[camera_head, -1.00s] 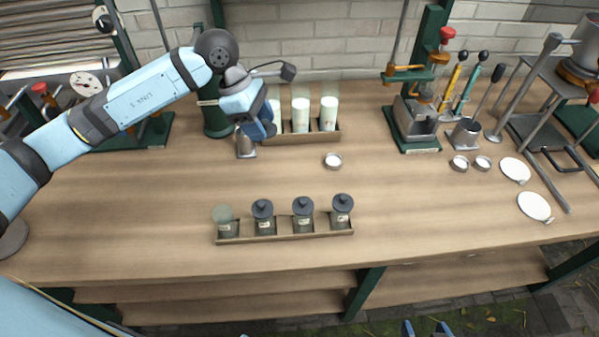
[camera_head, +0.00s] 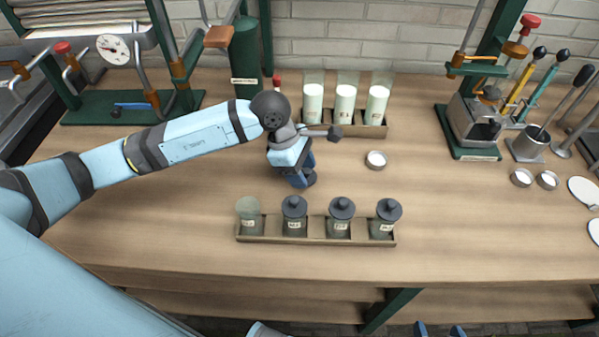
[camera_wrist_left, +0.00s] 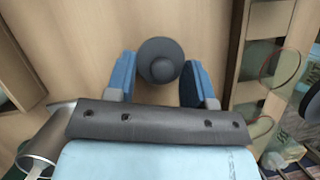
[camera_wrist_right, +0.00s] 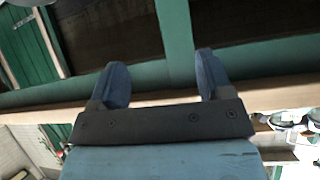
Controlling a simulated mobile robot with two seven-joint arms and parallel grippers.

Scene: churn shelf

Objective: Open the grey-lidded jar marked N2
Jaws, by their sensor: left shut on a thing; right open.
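Several small jars stand in a wooden rack (camera_head: 316,241) near the table's front. Three wear dark grey knobbed lids (camera_head: 294,203) (camera_head: 342,206) (camera_head: 388,208). The leftmost jar (camera_head: 249,217) has no lid and shows a pale greenish top. Their labels are too small to read, so I cannot tell which is N2. My left gripper (camera_head: 303,183) is behind the rack, shut on a round dark grey knobbed lid (camera_wrist_left: 160,60), seen from above between the fingers in the left wrist view. My right gripper (camera_head: 440,330) is open and empty at the bottom edge, by the table's front.
A rack of tall pale-filled glasses (camera_head: 345,103) stands at the back. A metal cup (camera_wrist_left: 42,140) shows in the left wrist view. A green-based press (camera_head: 475,130) stands right.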

